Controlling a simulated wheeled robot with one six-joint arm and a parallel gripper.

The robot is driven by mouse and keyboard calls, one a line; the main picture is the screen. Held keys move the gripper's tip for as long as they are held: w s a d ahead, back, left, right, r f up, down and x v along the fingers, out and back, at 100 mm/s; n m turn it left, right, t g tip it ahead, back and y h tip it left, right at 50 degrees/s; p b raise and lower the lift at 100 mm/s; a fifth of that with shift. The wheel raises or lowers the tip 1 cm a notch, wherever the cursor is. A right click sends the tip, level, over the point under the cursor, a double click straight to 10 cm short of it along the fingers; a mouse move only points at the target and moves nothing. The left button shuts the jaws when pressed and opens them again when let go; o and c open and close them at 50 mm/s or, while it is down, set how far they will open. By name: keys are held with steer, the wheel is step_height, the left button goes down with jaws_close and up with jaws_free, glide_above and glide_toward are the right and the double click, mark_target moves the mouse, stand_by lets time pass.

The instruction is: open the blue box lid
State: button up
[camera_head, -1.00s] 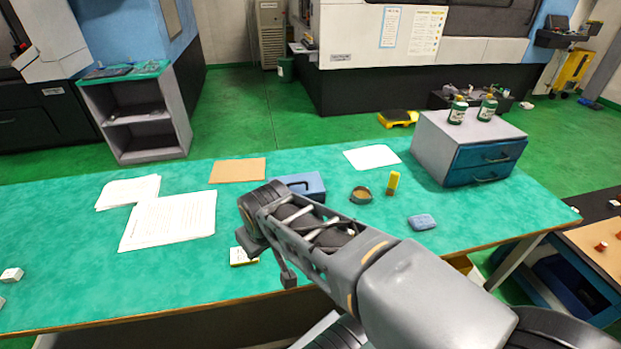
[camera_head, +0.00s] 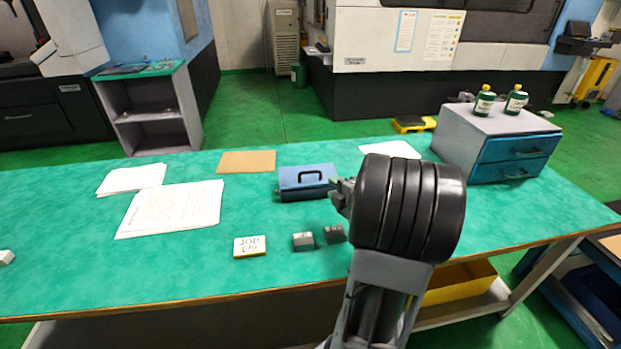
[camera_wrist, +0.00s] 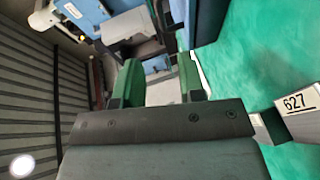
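The blue box (camera_head: 306,183) stands on the green table top, behind the small blocks. Its lid looks shut and has a dark handle on top. My gripper (camera_head: 338,192) is just right of the box in the head view, largely hidden behind my dark wrist. In the wrist view my gripper's two green fingers (camera_wrist: 159,72) are spread apart with nothing between them. A dark blue surface stands at the top of the wrist view, right of the fingers; I cannot tell whether it is the box.
A white label block (camera_head: 250,246) and two small grey blocks (camera_head: 303,240) (camera_head: 334,234) lie in front of the box. Papers (camera_head: 172,208) and a brown sheet (camera_head: 246,162) lie left and behind. A drawer unit (camera_head: 477,136) with two bottles stands at the right.

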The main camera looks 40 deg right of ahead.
mark_target(312, 173)
steer(key=shift+n, duration=0.3)
steer(key=x, duration=1.3)
steer(key=shift+w+a+f, duration=0.15)
steer(key=shift+w, duration=0.1)
jaws_close()
